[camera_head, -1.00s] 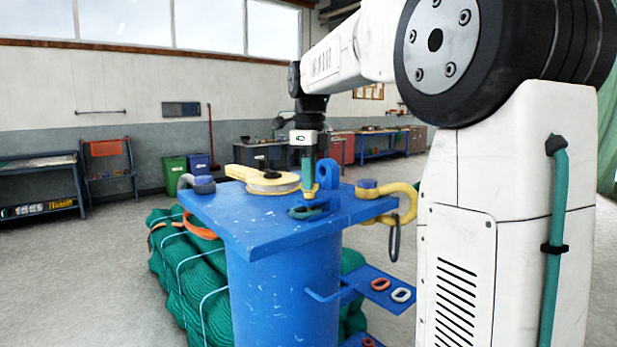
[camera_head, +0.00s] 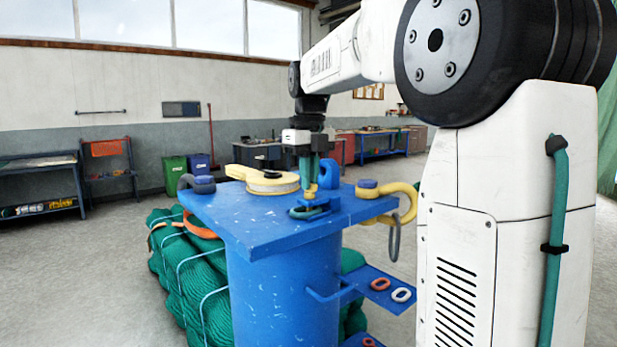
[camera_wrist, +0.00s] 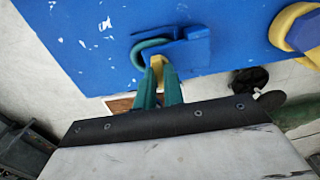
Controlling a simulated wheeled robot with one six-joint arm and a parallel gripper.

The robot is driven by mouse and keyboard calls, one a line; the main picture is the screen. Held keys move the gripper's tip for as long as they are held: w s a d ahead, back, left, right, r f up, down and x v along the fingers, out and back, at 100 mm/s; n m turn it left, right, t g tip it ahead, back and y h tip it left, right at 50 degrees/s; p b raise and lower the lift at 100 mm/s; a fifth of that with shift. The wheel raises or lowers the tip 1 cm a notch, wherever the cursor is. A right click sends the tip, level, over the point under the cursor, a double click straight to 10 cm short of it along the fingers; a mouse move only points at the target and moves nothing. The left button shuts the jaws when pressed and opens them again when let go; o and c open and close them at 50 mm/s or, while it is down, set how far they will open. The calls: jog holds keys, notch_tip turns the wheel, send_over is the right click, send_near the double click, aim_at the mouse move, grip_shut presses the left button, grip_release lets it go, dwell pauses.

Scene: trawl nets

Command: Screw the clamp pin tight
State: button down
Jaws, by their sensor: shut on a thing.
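A yellow clamp pin (camera_head: 310,191) stands near the right part of the blue post's square top plate (camera_head: 262,240), by a small blue block. The pin's yellow end also shows in the wrist view (camera_wrist: 157,66). A teal shackle or ring (camera_head: 308,211) lies at the block; in the wrist view it curves around the block's edge (camera_wrist: 146,46). My gripper (camera_head: 309,183) points straight down with its teal fingers shut on the pin. In the wrist view the fingertips (camera_wrist: 158,76) close around the yellow end. The pin's lower part and any thread are hidden.
A lower blue shelf (camera_head: 375,285) holds small links. Green netting (camera_head: 185,265) lies behind.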

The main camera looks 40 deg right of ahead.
jog(key=shift+r, duration=0.15)
jog(key=c, duration=1.5)
grip_release()
notch_tip(320, 180, up, 8)
jog(key=shift+f, duration=0.15)
